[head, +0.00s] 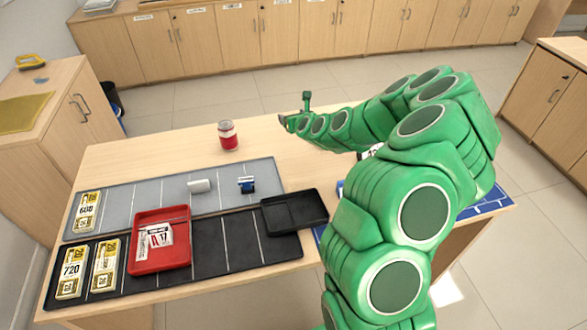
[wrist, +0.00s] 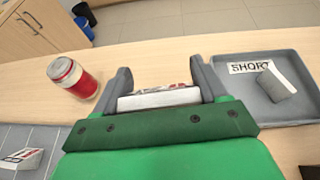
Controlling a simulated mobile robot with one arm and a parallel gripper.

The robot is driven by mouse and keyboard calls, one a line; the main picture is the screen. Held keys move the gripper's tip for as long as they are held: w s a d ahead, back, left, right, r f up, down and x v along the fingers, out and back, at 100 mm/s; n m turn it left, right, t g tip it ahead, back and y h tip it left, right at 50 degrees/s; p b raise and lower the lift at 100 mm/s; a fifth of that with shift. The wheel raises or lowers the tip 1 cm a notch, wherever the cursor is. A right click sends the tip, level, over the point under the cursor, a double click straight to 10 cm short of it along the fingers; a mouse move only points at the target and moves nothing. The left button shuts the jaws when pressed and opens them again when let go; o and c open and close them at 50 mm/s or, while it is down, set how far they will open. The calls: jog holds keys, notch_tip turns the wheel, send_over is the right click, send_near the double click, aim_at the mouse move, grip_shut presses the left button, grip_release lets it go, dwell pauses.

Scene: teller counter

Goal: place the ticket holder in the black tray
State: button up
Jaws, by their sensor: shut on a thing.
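My gripper (wrist: 160,88) is shut on a pale block (wrist: 158,98) with red and dark marks along its top, held between the two grey fingers. I cannot tell for certain that this is the ticket holder. In the head view my gripper (head: 300,115) is over the far part of the counter, right of a red can; what it holds is not clear there. The small black tray (head: 295,211) lies at the right end of the black mat, tilted in the picture, and looks empty. It is nearer to me than my gripper and does not show in the wrist view.
The red can (head: 228,135) stands left of my gripper. A red tray (head: 160,265) holds white-and-red items. A white roll (head: 200,186) and a blue-and-white item (head: 246,185) lie on the grey mat. A grey tray (wrist: 240,108) marked SHORT holds a pale block.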

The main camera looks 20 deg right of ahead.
jog(key=shift+s+a+r+n+y, duration=0.1)
jog(key=shift+s+r+n+y, duration=0.05)
jog(key=shift+r+n+y, duration=0.3)
jog(key=shift+s+a+r+n+y, duration=0.15)
jog(key=shift+r+y, duration=0.1)
jog(key=shift+r, duration=0.25)
jog(key=shift+s+a+r+n, duration=0.1)
jog(key=shift+s+r+n, duration=0.1)
jog(key=shift+r+n, duration=0.1)
jog(key=shift+s+a+r+n+g+y, duration=0.15)
jog(key=shift+s+a+n+g+y, duration=0.1)
jog(key=shift+s+a+n+y, duration=0.25)
jog(key=shift+s+a+r+n+g+y, duration=0.1)
jog(key=shift+s+a+n+g+y, duration=0.2)
jog(key=shift+s+y, duration=0.3)
jog(key=s+n+y, duration=0.1)
jog(key=s, duration=0.1)
jog(key=n+g+y, duration=0.7)
jog(key=n, duration=0.1)
send_over(291, 212)
notch_tip(291, 212, down, 8)
jog(key=shift+h, duration=0.3)
jog(key=shift+f, duration=3.6)
jog(key=shift+f, duration=0.25)
